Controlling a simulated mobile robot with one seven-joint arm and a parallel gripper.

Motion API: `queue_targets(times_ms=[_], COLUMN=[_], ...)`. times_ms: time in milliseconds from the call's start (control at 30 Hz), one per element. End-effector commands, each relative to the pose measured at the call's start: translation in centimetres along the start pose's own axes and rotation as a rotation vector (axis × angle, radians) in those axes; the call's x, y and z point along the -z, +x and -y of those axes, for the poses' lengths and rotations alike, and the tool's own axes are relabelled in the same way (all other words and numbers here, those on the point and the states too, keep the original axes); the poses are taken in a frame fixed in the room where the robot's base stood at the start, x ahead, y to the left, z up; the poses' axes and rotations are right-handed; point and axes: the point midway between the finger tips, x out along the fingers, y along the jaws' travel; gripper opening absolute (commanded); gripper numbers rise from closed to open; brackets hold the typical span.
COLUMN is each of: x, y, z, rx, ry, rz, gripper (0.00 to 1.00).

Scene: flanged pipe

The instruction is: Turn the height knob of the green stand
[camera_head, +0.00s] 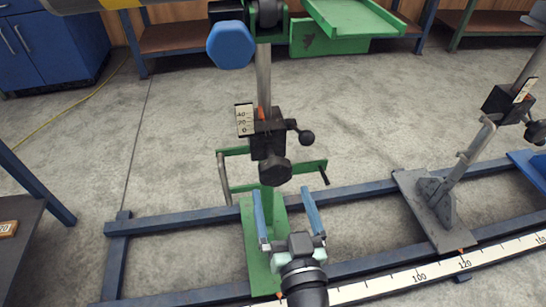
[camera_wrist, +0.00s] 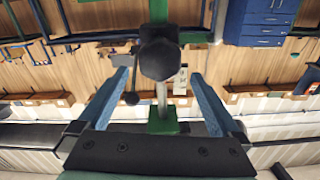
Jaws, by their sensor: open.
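The green stand (camera_head: 262,240) rises from its green base plate on the blue rail frame. Its black clamp block carries a dark faceted knob (camera_head: 275,171), just below a white height scale (camera_head: 244,119). A ball-ended lever (camera_head: 306,137) sticks out to the right of the block. My gripper (camera_head: 282,191) is open, its two blue fingers pointing up towards the knob from just below it in the head view. In the wrist view the knob (camera_wrist: 161,60) appears centred between the fingertips (camera_wrist: 160,74). I see no contact with it; the remaining depth gap is unclear.
A blue hexagonal knob (camera_head: 231,45) and a green cradle (camera_head: 350,20) sit at the stand's top. A grey stand (camera_head: 440,195) stands to the right on the rails (camera_head: 345,192). A ruler strip (camera_head: 420,277) runs along the front. Open floor lies behind.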

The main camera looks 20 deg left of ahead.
Motion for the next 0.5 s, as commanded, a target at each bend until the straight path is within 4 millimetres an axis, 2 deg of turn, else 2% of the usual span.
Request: queue_targets(times_ms=[300, 500], x=[0.1, 0.0], y=[6.6, 9.6], z=[0.0, 0.0], rx=[0.001, 0.0], ry=[-0.001, 0.0], rz=[-0.001, -0.001], gripper=[1.0, 1.0])
